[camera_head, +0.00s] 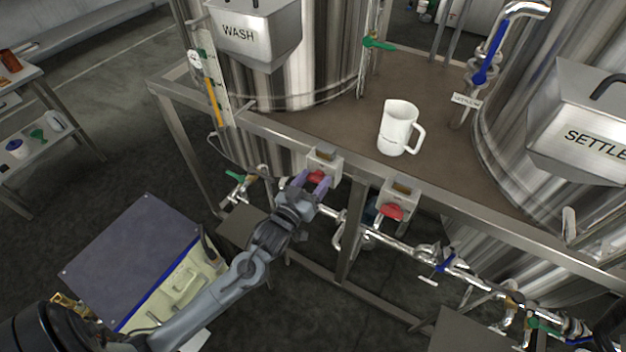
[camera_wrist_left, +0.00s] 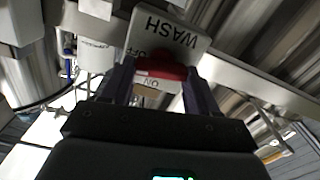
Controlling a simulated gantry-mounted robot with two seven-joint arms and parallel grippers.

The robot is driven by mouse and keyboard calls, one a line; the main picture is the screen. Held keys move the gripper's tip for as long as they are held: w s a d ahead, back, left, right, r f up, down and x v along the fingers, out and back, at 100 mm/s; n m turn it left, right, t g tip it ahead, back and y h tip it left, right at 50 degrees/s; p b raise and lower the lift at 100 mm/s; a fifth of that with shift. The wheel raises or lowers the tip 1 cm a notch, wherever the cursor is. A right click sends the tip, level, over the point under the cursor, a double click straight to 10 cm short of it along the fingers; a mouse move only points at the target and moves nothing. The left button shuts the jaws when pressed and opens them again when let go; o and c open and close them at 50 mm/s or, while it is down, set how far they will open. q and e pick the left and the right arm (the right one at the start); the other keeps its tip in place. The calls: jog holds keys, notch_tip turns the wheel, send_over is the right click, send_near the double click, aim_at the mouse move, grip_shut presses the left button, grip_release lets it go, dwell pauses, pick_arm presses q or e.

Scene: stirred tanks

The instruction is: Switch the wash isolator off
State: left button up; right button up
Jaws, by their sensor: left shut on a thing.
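The wash isolator (camera_head: 324,161) is a small pale box with a red handle on the front rail under the wash tank. In the left wrist view its plate (camera_wrist_left: 192,42) reads WASH upside down, with OFF and ON lettering near the red handle (camera_wrist_left: 163,72). My left gripper (camera_head: 313,182) is at this isolator. In the left wrist view its two dark fingers (camera_wrist_left: 156,85) stand on either side of the red handle, shut on it. The handle lies across between the fingers, and they hide its ends. My right gripper is not in view.
A second isolator (camera_head: 398,197) with a red handle sits to the right on the same rail. A white jug (camera_head: 398,128) stands on the deck above. Pipes with valves (camera_head: 440,262) run below the rail. A blue-grey topped cabinet (camera_head: 135,255) stands left of my left arm.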

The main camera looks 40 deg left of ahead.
pick_arm(q)
jog(key=shift+r+m+p, duration=0.25)
jog(key=shift+m+p, duration=0.45)
jog(key=shift+p, duration=0.3)
jog(key=shift+f+m, duration=0.2)
jog(key=shift+m, duration=0.2)
jog(key=o, duration=1.1)
jog(key=shift+c, duration=0.2)
jog(key=shift+d, duration=0.1)
